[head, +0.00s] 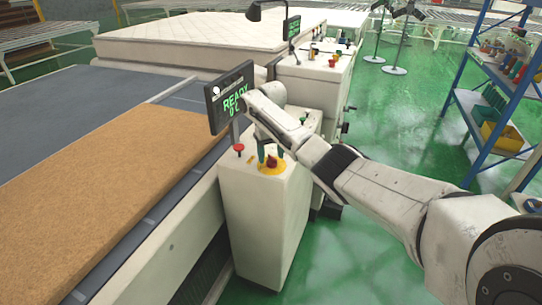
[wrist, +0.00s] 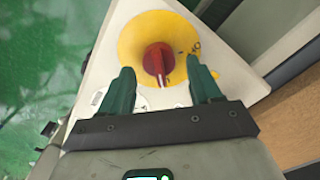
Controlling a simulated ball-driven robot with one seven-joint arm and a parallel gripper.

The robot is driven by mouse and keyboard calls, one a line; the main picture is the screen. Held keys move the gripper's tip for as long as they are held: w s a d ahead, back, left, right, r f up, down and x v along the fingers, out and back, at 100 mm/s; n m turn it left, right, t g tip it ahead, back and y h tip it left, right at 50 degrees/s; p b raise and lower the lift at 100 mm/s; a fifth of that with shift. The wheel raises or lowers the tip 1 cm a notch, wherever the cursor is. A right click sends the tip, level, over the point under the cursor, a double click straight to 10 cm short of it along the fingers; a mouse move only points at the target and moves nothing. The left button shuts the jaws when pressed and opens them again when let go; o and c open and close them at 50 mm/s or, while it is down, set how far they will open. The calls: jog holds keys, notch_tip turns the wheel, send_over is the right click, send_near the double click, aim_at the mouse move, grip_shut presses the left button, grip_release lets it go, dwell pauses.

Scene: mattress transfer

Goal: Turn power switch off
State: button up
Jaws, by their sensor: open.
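The power switch is a red rotary knob (wrist: 158,62) on a round yellow plate (wrist: 135,38) marked "ON". In the head view the red knob (head: 271,162) sits on top of a white control pedestal (head: 262,215). My gripper (wrist: 160,88) is open, with dark green fingers on either side of the knob's near end. The fingers look apart from the knob in the wrist view, and I cannot tell their exact height above it. In the head view my gripper (head: 271,150) is directly over the yellow plate, pointing down.
A red button (head: 239,148) is left of the knob. A conveyor with a brown pad (head: 110,185) lies left, a mattress (head: 190,40) behind.

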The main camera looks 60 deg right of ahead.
jog(key=shift+f, duration=0.7)
jog(key=shift+c, duration=0.4)
jog(key=c, duration=0.9)
